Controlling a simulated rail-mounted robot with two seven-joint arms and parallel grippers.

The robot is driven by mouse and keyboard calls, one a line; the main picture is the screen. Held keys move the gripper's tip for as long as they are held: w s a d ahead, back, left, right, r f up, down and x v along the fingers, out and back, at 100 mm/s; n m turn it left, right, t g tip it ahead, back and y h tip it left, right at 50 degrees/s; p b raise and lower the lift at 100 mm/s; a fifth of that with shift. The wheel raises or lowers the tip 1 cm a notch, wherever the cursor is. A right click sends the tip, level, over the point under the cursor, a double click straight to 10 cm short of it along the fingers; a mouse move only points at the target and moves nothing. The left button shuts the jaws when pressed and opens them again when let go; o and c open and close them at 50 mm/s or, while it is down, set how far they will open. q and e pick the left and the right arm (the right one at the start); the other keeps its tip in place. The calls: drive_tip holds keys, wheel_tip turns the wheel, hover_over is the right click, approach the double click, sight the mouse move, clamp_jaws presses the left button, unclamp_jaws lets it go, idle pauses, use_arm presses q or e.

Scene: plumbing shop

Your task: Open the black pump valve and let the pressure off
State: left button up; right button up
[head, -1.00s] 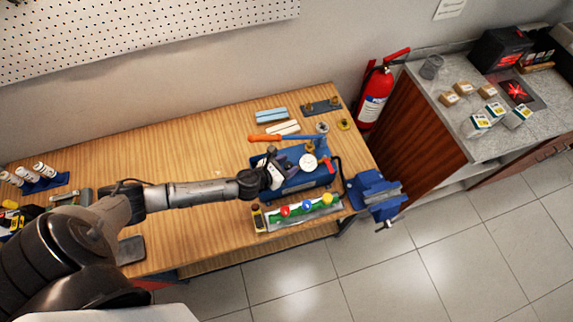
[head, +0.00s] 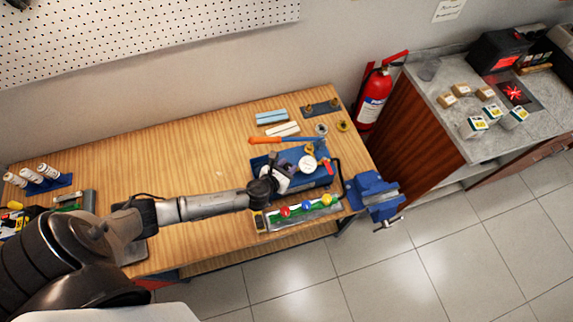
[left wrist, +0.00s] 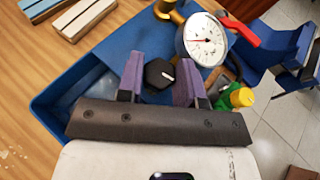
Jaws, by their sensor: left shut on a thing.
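The black pump valve (left wrist: 158,74) is a dark knob with a white mark, seen in the left wrist view between the two fingers of my left gripper (left wrist: 160,80). The fingers are shut on the knob from both sides. In the head view my left gripper (head: 281,168) is over the blue pump (head: 318,180), and the knob cannot be made out there. A round white pressure gauge (left wrist: 203,39) stands just beyond the knob; its reading is too small to tell. The gauge also shows in the head view (head: 308,163). My right gripper is not in view.
The pump's lever with an orange grip (head: 264,141) lies behind the gripper. A red handle (left wrist: 240,28) is beside the gauge. A tray with coloured knobs (head: 270,221) is in front, and a blue vise (head: 374,193) is at the right edge. The bench's middle is clear.

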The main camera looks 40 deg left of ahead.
use_arm(q)
drive_tip(key=n+y, duration=0.1)
drive_tip(key=n+y+p, duration=0.1)
drive_tip(key=y, duration=0.1)
drive_tip(key=shift+d+r+n+g, duration=0.2)
drive_tip(key=shift+d+n+g, duration=0.05)
drive_tip(key=shift+n+g, duration=0.15)
drive_tip(key=n+g+y+p, duration=0.1)
drive_tip(key=n+y, duration=0.1)
drive_tip(key=y, duration=0.1)
drive_tip(key=shift+w+d+n+g, duration=0.1)
drive_tip(key=shift+n+g, duration=0.2)
drive_tip(key=shift+n, duration=0.1)
drive_tip(key=shift+f+n+g+y+p, duration=0.1)
drive_tip(key=shift+n+g+y+p, duration=0.3)
drive_tip(key=shift+n+g+y, duration=0.65)
drive_tip(key=shift+w+n+g+y, duration=0.15)
drive_tip(key=shift+n+g+y, duration=0.9)
drive_tip(key=shift+n, duration=0.5)
drive_tip(key=shift+n+g, duration=0.3)
drive_tip(key=shift+g, duration=0.1)
